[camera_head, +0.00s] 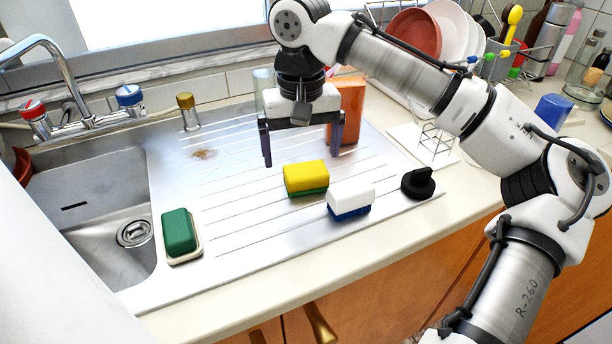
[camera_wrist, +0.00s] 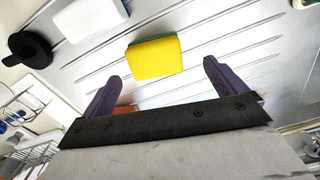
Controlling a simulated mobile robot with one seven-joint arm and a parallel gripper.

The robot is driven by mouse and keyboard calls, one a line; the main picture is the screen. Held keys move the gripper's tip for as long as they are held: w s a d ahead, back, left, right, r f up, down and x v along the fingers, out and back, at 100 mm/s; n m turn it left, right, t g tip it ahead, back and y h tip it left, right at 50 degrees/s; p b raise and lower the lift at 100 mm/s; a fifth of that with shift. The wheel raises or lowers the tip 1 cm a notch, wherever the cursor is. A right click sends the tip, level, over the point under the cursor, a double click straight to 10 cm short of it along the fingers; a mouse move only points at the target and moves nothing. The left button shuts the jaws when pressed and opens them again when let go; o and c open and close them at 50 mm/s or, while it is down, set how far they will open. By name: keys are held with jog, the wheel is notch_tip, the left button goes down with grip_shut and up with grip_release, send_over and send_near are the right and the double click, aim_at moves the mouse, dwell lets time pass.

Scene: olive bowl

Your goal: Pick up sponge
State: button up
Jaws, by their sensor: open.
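The sponge (camera_head: 306,177) is yellow on top and green below. It lies on the ridged steel drainboard, near the middle of the head view. It also shows in the wrist view (camera_wrist: 154,58), ahead of the fingertips and roughly between their lines. My gripper (camera_head: 296,145) is open and empty, above the drainboard and a little behind the sponge. In the wrist view its two dark purple fingers (camera_wrist: 161,70) stand wide apart. They do not appear to touch the sponge.
A white and blue brush (camera_head: 349,200) and a black knob-like object (camera_head: 418,183) lie right of the sponge. A green soap-like block (camera_head: 179,233) sits left, beside the sink basin (camera_head: 100,200). An orange container (camera_head: 347,108) stands behind my gripper. A dish rack (camera_head: 500,55) is at the back right.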

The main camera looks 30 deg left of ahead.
aim_at(305, 166)
jog(key=f, duration=0.2)
jog(key=w+f, duration=0.1)
jog(key=f, duration=0.2)
jog(key=shift+a+f, duration=0.1)
jog(key=shift+f, duration=0.15)
jog(key=shift+c, duration=0.3)
jog(key=c, duration=1)
jog(key=shift+r, duration=0.15)
notch_tip(305, 166, up, 20)
jog(key=p, duration=0.1)
jog(key=shift+p, duration=0.35)
jog(key=o, duration=0.4)
jog(key=shift+f, duration=0.2)
jog(key=c, duration=0.3)
